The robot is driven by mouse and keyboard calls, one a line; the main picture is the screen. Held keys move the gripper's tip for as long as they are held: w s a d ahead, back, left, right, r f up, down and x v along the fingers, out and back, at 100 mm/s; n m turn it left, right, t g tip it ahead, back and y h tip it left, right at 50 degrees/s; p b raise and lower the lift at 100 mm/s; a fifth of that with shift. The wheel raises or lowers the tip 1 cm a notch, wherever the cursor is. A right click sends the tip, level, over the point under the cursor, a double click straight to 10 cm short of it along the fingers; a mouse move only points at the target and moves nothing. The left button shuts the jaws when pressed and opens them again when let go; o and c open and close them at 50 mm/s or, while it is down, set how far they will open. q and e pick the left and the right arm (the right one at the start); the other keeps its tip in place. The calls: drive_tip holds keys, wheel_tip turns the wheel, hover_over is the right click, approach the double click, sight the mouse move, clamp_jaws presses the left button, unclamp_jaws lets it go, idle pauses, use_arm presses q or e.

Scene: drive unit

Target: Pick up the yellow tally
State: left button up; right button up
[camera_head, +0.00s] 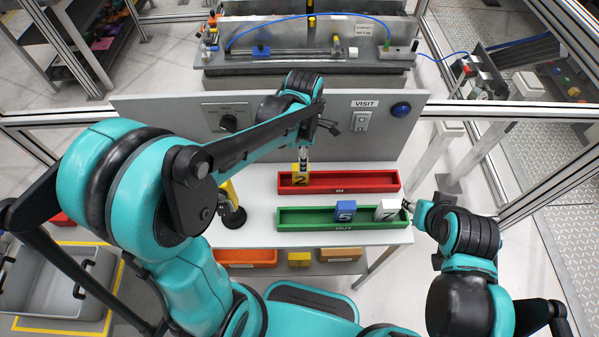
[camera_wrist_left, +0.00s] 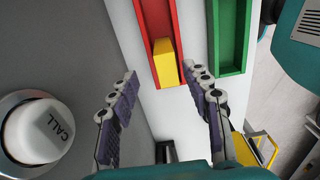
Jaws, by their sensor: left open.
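The yellow tally (camera_head: 300,179), marked 2, stands at the left end of the red IN tray (camera_head: 372,188). It also shows in the left wrist view as a yellow block (camera_wrist_left: 166,66) in the end of the red tray (camera_wrist_left: 150,8). My left gripper (camera_head: 303,160) is over that end of the tray. In the left wrist view its two fingers (camera_wrist_left: 168,82) are wide apart with nothing between them, and the tally lies just beyond the gap. My right gripper (camera_head: 409,205) is beside the right end of the green tray; its fingers are too small to read.
The green OUT tray (camera_head: 300,225) in front holds a blue tally (camera_head: 345,211) marked 5 and a white tally (camera_head: 388,210) marked 7. A grey panel with a VISIT switch (camera_head: 362,121) and blue button (camera_head: 401,109) stands behind. A CALL button (camera_wrist_left: 40,131) is left in the wrist view.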

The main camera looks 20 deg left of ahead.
sight(300, 176)
use_arm(q)
drive_tip(key=f, duration=0.2)
drive_tip(key=f+b, duration=0.1)
drive_tip(key=f, duration=0.1)
drive_tip(key=s+f, duration=0.1)
drive_tip(key=f, duration=0.1)
drive_tip(key=shift+a+b, duration=0.25)
drive_tip(key=shift+b, duration=0.15)
drive_tip(key=shift+f, duration=0.45)
drive_tip(key=shift+d, duration=0.1)
clamp_jaws()
